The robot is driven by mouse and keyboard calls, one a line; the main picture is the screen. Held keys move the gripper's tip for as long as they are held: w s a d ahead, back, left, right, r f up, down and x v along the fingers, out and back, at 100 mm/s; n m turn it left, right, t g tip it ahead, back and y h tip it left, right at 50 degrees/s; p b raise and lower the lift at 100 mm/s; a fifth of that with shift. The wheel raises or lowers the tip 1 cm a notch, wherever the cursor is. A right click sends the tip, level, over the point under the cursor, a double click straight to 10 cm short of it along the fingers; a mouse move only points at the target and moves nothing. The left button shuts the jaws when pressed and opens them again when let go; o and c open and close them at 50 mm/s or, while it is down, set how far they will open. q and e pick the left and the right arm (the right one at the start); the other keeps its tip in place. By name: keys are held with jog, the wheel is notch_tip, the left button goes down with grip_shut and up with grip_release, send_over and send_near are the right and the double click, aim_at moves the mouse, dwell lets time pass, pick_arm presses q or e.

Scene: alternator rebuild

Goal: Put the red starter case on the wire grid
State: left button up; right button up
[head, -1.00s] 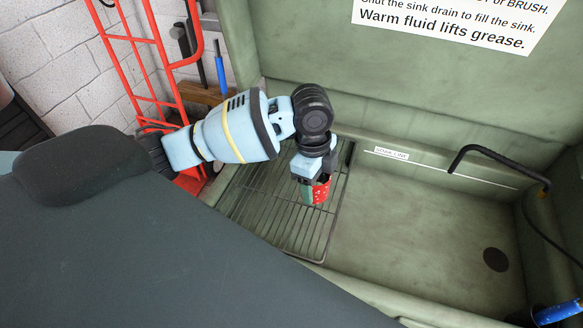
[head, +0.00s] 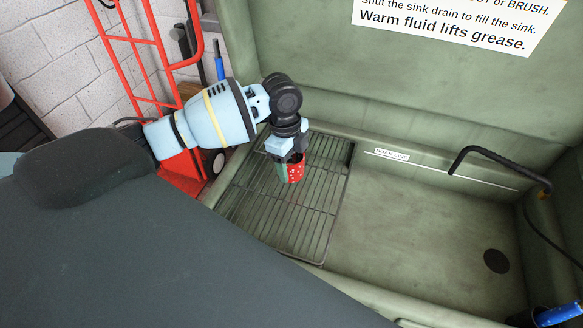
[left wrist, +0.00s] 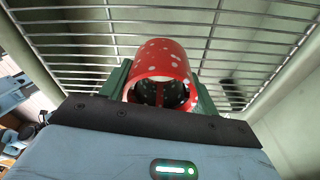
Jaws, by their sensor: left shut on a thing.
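The red starter case (head: 294,172) is a short hollow cylinder with pale spots. My left gripper (head: 287,163) is shut on it and holds it over the wire grid (head: 312,222) on the left side of the green sink. In the left wrist view the case (left wrist: 163,58) sits between green finger pads (left wrist: 203,98), its open end facing the camera. The wire grid (left wrist: 230,45) shows behind it. I cannot tell whether the case touches the wires. My right gripper is not in view.
The sink basin (head: 420,235) is bare to the right of the grid, with a dark drain (head: 497,260). A black bent spout (head: 490,150) stands at the right. A red hand truck (head: 150,75) stands outside the sink at left.

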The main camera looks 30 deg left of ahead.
pick_arm(q)
jog(key=shift+f, duration=1)
jog(key=shift+f, duration=0.2)
jog(key=o, duration=1.6)
jog(key=shift+d, duration=0.1)
jog(key=shift+o, duration=0.2)
jog(key=shift+r, duration=0.1)
notch_tip(320, 180, up, 12)
jog(key=a, duration=0.1)
jog(key=shift+a+p, duration=0.25)
jog(key=shift+p, duration=0.1)
